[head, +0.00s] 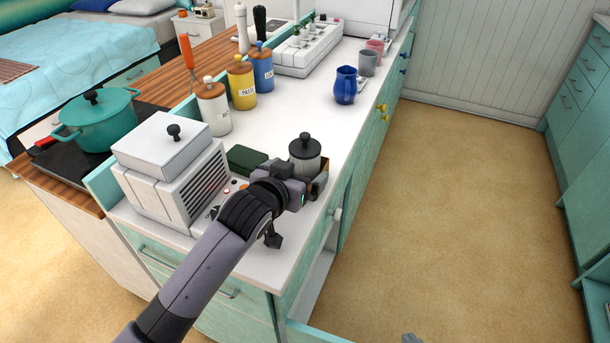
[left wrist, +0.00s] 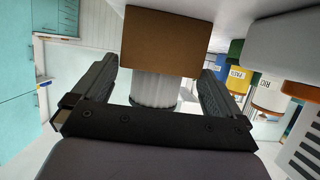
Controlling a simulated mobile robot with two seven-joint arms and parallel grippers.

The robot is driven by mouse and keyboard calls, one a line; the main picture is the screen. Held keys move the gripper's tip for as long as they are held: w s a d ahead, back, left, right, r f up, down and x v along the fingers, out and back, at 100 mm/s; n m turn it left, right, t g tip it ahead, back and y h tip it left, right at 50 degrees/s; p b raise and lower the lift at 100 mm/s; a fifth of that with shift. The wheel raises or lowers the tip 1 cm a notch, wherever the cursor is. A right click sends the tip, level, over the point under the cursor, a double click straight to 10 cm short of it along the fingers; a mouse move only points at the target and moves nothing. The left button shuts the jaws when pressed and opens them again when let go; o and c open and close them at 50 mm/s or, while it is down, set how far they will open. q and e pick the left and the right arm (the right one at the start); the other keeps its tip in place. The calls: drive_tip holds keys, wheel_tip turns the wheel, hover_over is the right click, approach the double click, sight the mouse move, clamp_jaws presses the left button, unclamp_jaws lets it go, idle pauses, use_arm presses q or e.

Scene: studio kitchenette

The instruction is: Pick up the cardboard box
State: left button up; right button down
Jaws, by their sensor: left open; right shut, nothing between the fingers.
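The cardboard box (left wrist: 165,42) is plain brown and sits on the white counter, ahead of the fingers in the left wrist view, which is upside down. In the head view only a brown piece of the box (head: 321,182) shows behind my left gripper (head: 297,192). My left gripper is open, with one finger to each side of the box's near face; I cannot tell whether they touch it. A small grey tip of my right gripper (head: 412,338) shows at the bottom edge of the head view, shut and empty.
A grey canister with a black lid (head: 305,158) stands just behind the box. A dark green block (head: 246,159) and a white appliance (head: 172,170) are to the left. Several jars stand farther back, with a blue jug (head: 345,86). The counter's middle is clear.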

sight(325, 161)
use_arm(q)
drive_tip(key=shift+x, duration=1.45)
drive_tip(key=c, duration=0.7)
drive_tip(key=shift+r, duration=0.1)
drive_tip(key=shift+c, duration=0.2)
